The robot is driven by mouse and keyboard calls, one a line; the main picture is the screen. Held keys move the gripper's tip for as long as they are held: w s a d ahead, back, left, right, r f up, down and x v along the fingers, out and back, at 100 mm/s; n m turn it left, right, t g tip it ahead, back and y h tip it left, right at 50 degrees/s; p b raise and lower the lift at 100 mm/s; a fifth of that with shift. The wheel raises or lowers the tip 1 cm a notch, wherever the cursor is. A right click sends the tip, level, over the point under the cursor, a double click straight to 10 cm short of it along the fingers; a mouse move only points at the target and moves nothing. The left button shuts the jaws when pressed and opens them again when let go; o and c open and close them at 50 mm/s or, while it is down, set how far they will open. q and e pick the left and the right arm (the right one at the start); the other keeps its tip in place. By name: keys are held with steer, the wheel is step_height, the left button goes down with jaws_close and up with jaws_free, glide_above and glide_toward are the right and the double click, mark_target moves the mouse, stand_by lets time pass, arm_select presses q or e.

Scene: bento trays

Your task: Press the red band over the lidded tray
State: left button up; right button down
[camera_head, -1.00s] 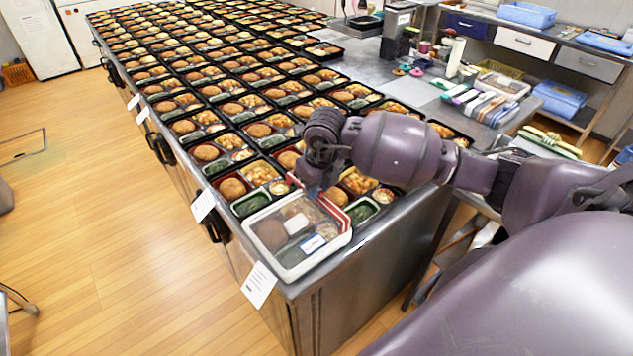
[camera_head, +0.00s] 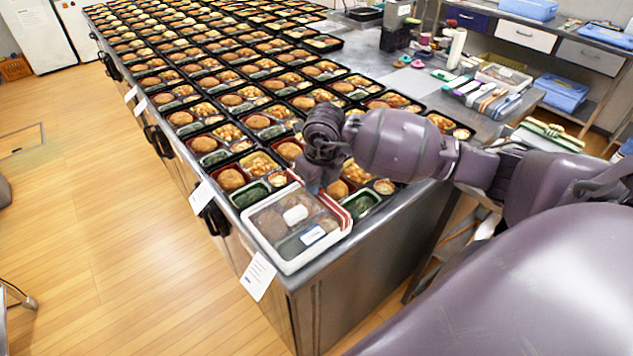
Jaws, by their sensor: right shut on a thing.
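The lidded tray (camera_head: 286,266) has a white rim and a clear lid with pale labels, and sits at the near corner of the metal counter. The red band (camera_head: 336,208) shows as a thin red strip along the tray's far right edge; part of it is hidden behind my right gripper. My right gripper (camera_head: 317,186) is over the tray's far edge, pointing down, shut on the red band. Its fingertips are dark and small, and whether the band touches the lid all along cannot be told. My left gripper is not in view.
Rows of open black bento trays (camera_head: 228,178) fill the counter behind and beside the lidded tray, close to my right gripper. White cards (camera_head: 257,276) hang on the counter's front side. A side table (camera_head: 493,97) with packets is at the right.

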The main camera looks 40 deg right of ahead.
steer(key=shift+f, duration=0.3)
stand_by(0.4)
steer(key=shift+f+b, duration=0.1)
steer(key=shift+b, duration=0.2)
steer(key=shift+f, duration=0.15)
steer(key=shift+f+b, duration=0.5)
steer(key=shift+f, duration=0.1)
steer(key=shift+f, duration=0.15)
steer(key=shift+f+b, duration=0.5)
steer(key=shift+f, duration=0.15)
steer(key=shift+f, duration=0.1)
stand_by(0.8)
